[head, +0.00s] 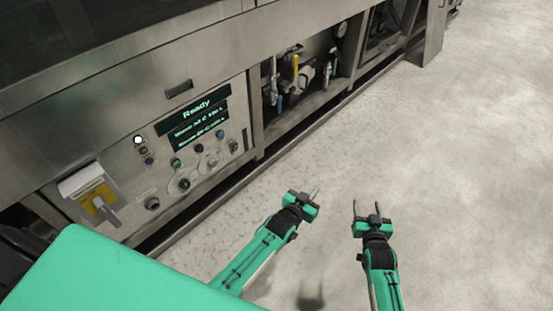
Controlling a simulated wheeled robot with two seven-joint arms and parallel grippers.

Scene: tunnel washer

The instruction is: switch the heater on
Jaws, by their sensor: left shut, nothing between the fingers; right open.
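The washer's control panel (222,155) is on the steel front at the left, with several knobs and buttons. Its display (196,108) shows "Ready" above two lines too small to read fully. A white lamp (138,140) is lit at the panel's upper left. A grey switch handle on a yellow plate (97,196) sits at the panel's lower left. I cannot tell which control is the heater's. My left gripper (314,192) is shut and empty, out over the floor to the right of the panel. My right gripper (367,204) is open and empty, further right.
An open bay with pipes and a yellow-handled valve (295,66) lies right of the panel. A steel leg (428,38) stands at the upper right. The pale floor (460,150) is clear on the right. My green body covers the lower left.

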